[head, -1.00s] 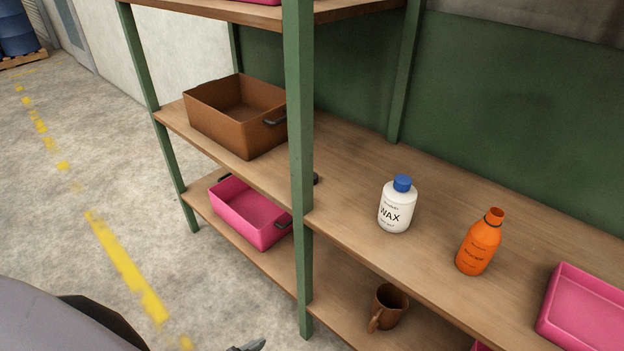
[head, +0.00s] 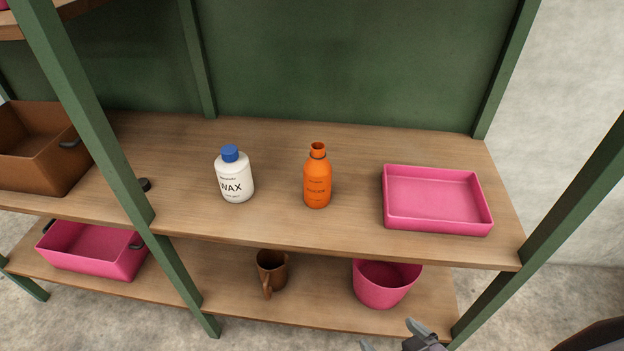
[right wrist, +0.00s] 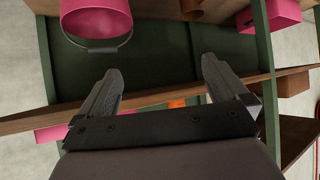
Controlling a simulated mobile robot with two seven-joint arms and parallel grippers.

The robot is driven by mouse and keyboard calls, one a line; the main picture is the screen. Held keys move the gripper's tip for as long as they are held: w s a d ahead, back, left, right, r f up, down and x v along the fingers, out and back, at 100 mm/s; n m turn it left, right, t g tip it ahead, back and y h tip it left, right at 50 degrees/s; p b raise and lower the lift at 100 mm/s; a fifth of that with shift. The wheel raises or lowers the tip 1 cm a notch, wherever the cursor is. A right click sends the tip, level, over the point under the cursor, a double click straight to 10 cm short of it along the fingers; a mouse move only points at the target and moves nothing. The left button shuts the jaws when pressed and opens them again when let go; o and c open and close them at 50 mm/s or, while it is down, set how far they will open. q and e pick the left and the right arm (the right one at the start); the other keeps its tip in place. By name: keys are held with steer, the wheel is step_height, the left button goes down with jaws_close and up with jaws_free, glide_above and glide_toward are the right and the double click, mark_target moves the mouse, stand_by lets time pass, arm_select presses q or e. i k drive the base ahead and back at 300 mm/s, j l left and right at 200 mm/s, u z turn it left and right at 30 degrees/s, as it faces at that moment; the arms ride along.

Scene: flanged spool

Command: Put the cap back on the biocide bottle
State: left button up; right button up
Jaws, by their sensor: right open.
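The orange bottle (head: 317,184), its small label too blurred to read surely, stands upright and open on the middle shelf. A bit of orange shows at the board edge in the right wrist view (right wrist: 176,104). A small dark object (head: 145,184) lies on this shelf, partly hidden by the green post; it may be the cap, but I cannot tell. My right gripper (head: 391,335) is open and empty, low in front of the shelves, apart from the bottle. Its two fingers also show spread in the right wrist view (right wrist: 161,72). My left gripper is not in view.
A white wax bottle (head: 235,178) with a blue cap stands left of the orange one. A pink tray (head: 438,227) is at right, a brown crate (head: 62,172) at left. Below are a brown mug (head: 271,274), a pink bucket (head: 382,291) and a pink crate (head: 92,264). Green posts (head: 95,150) stand in front.

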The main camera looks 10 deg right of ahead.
mark_target(317, 170)
steer(key=j+z, duration=0.2)
steer(key=j, duration=0.25)
steer(key=j+z, duration=0.15)
steer(key=j, duration=0.3)
steer(key=k+j+z, duration=0.2)
steer(key=j, duration=0.25)
steer(key=j+z, duration=0.15)
steer(key=j, duration=0.3)
steer(key=j+z, duration=0.2)
steer(key=j, duration=0.2)
steer(key=k+j+z, duration=0.2)
steer(key=j, duration=0.2)
